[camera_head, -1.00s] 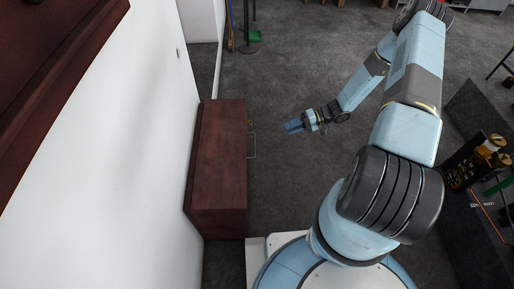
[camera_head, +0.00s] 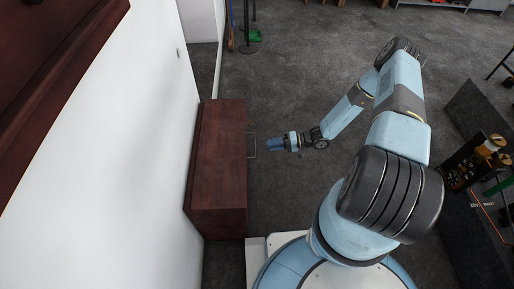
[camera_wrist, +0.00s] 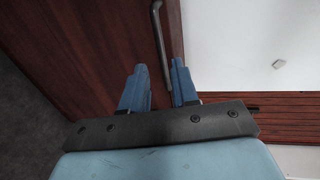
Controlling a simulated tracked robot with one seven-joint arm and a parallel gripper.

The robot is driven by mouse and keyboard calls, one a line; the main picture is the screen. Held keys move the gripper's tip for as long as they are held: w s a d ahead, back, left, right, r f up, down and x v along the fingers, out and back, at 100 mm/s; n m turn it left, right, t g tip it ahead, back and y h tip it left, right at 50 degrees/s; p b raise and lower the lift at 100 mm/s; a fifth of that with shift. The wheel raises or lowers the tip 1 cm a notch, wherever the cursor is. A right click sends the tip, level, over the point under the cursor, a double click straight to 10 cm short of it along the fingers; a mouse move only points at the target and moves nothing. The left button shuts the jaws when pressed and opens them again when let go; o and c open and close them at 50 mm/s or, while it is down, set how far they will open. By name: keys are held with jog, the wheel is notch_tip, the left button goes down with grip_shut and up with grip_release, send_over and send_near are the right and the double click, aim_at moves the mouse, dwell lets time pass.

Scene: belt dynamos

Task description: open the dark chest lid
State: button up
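The dark red-brown wooden chest (camera_head: 220,165) stands against the white wall in the head view, and its lid looks closed. A thin metal handle (camera_head: 252,146) sticks out from its right-hand side. My gripper (camera_head: 270,145) is just to the right of the handle, pointing at it, with a small gap visible. In the wrist view my gripper (camera_wrist: 158,68) has its two blue fingers apart. The metal handle (camera_wrist: 158,30) runs in line with the gap between them, beyond the tips. Its lower end is seen between the fingers. Nothing is held.
The white wall (camera_head: 110,150) runs close behind the chest. Grey carpet (camera_head: 300,80) is clear beyond and around my gripper. A dark bench with small parts (camera_head: 475,165) stands at the far right. Poles and a green item (camera_head: 254,36) stand at the top.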

aim_at(255, 147)
jog(key=x, duration=0.8)
jog(key=shift+a, duration=0.25)
grip_shut()
